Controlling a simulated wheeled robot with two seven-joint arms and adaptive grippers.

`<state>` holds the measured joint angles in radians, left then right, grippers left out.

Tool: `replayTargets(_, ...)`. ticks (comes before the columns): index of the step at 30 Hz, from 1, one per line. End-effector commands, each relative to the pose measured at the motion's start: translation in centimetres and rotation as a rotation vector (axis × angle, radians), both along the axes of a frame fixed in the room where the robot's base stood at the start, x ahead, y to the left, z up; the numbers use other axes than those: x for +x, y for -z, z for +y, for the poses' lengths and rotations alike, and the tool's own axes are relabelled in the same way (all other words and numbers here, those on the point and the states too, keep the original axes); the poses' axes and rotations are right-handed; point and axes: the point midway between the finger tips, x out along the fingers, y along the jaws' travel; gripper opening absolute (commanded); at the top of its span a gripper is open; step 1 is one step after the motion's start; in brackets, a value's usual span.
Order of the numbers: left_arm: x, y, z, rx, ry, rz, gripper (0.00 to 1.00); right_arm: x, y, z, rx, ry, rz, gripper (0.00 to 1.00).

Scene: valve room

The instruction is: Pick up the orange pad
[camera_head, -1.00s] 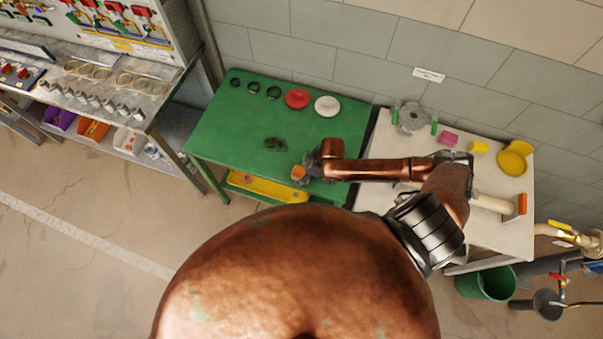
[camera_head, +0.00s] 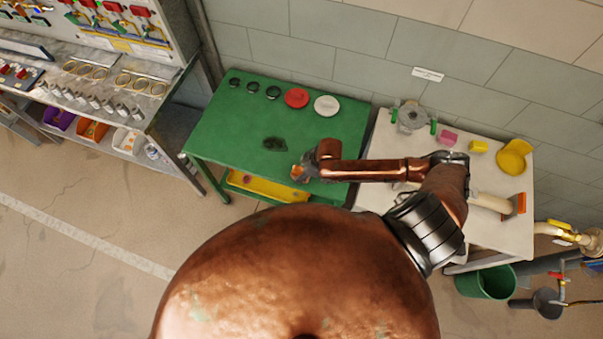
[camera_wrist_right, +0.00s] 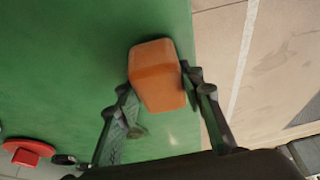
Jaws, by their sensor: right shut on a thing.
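The orange pad (camera_wrist_right: 157,76) is a small block with rounded edges, between the fingertips of my right gripper (camera_wrist_right: 159,84) in the right wrist view. The gripper is shut on it, with one finger on each side. In the head view the pad (camera_head: 297,171) shows small and partly covered by my right gripper (camera_head: 306,168), over the front right part of the green table (camera_head: 225,125). I cannot tell whether the pad is clear of the tabletop. My left gripper is not in view.
A red disc (camera_head: 296,97), a white disc (camera_head: 327,105) and several black round pieces lie along the table's back. A dark patch or thing (camera_head: 275,144) is left of my gripper. A yellow tray (camera_head: 262,189) is below the front edge. A white table (camera_head: 378,140) adjoins on the right.

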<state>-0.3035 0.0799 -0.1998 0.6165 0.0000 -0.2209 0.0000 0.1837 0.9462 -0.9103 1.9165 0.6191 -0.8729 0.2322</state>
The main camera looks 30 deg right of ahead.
Motion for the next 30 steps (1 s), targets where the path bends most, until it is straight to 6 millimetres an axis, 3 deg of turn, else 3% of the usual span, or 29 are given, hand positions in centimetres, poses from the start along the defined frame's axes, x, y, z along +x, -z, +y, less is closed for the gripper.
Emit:
replayTargets(8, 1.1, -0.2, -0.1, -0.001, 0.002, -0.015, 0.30, 0.0, -0.7, 0.0, 0.000, -0.001, 0.000, 0.19)
replayTargets(14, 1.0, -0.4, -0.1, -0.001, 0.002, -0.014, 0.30, -0.2, -3.6, 0.0, 0.000, -0.001, 0.000, 0.19)
replayTargets(22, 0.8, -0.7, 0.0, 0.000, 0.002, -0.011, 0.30, -5.7, -9.5, 0.4, -0.001, -0.002, 0.002, 0.19)
replayTargets(30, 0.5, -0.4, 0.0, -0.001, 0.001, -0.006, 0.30, -11.6, -11.8, 0.9, -0.001, -0.001, 0.003, 0.19)
